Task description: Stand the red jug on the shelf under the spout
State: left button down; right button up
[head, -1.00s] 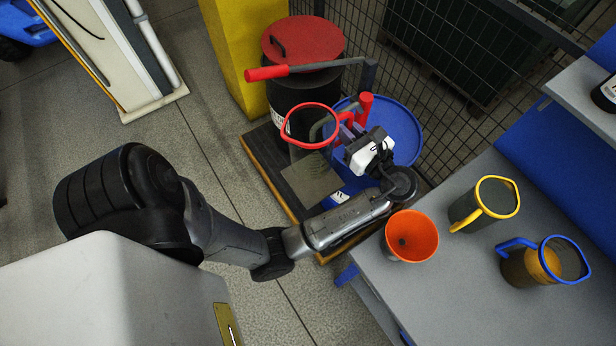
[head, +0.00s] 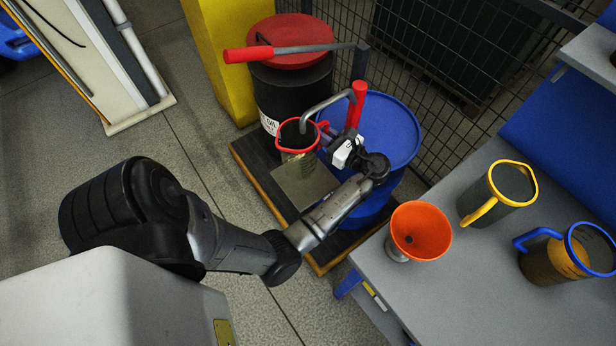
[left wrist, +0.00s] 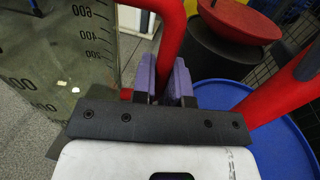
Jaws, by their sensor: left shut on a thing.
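The red jug (head: 298,152) is clear-walled with a red rim and handle, and looks upright. My left gripper (head: 330,138) is shut on its red handle; in the left wrist view the purple fingertips (left wrist: 165,82) pinch the handle, with the graduated jug wall (left wrist: 70,50) to the left. The grey spout (head: 325,104) bends down from the pump, and its end shows at the jug's mouth. The flat grey shelf (head: 305,188) lies below the jug. I cannot tell whether the jug's base touches it. My right gripper is not in view.
A blue drum (head: 400,130) is right of the jug, a black drum with red lid (head: 290,45) behind. A red-gripped pump lever (head: 250,54) reaches over the lid. The grey bench (head: 470,280) holds an orange funnel (head: 420,230), a yellow-rimmed jug (head: 497,190) and a blue-rimmed jug (head: 570,250).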

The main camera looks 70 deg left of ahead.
pick_arm(q)
notch_tip(320, 180, down, 9)
jog(key=w+b, duration=0.1)
jog(key=b, duration=0.2)
jog(key=shift+a+b, duration=0.3)
jog(key=shift+w+f, duration=0.15)
jog(key=c, duration=1.1)
grip_release()
jog(key=shift+c, duration=0.2)
jog(key=p+v, duration=0.1)
jog(key=v, duration=0.6)
jog(key=shift+d, duration=0.25)
